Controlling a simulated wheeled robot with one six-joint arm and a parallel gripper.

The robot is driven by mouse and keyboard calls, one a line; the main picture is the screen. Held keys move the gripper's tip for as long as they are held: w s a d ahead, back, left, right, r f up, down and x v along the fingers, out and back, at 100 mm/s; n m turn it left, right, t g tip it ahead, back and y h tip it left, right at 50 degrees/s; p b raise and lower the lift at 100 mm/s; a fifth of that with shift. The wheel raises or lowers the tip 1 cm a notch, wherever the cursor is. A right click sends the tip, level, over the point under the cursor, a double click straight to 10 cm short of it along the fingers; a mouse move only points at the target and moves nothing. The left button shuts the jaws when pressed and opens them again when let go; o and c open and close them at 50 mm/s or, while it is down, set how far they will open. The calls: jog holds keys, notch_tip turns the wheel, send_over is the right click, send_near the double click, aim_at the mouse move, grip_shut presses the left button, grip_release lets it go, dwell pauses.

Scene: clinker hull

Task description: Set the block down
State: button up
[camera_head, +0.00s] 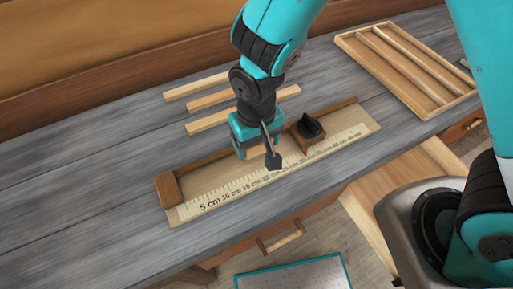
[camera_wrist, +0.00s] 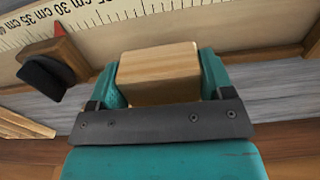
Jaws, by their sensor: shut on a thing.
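My gripper (camera_wrist: 160,85) is shut on a light wooden block (camera_wrist: 158,68), which shows between the teal fingers in the wrist view. In the head view my gripper (camera_head: 256,140) points down over the middle of a measuring board (camera_head: 178,214), and the block is hidden there. The board has a printed centimetre scale, a brown back fence and a wooden end stop (camera_head: 170,189) at its left. A slider with a black knob (camera_head: 310,127) and a red pointer stands right of my gripper. I cannot tell whether the block touches the board.
Loose wooden strips (camera_head: 215,121) lie on the grey bench (camera_head: 90,155) behind the board. A divided wooden tray (camera_head: 405,65) lies at the back right. An open drawer (camera_head: 380,190) juts out at the front right. The bench left of the board is clear.

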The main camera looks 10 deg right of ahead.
aim_at(257, 159)
jog(key=shift+f, duration=2.05)
jog(key=shift+f, duration=0.1)
jog(key=o, duration=0.9)
notch_tip(257, 159, up, 12)
jog(key=shift+d+r+b, duration=0.1)
jog(key=shift+r+b, duration=0.15)
jog(key=shift+b, duration=0.5)
jog(key=s+d+r+n+y, duration=0.1)
jog(key=s+d+r, duration=0.1)
jog(key=s+r, duration=0.1)
jog(key=s+d+r+n+y, duration=0.1)
jog(key=s+d+r, duration=0.2)
jog(key=s+r, duration=0.1)
jog(key=s+d+r+n+y, duration=0.2)
jog(key=s+d+r, duration=0.1)
jog(key=r, duration=0.3)
jog(key=shift+s, duration=0.15)
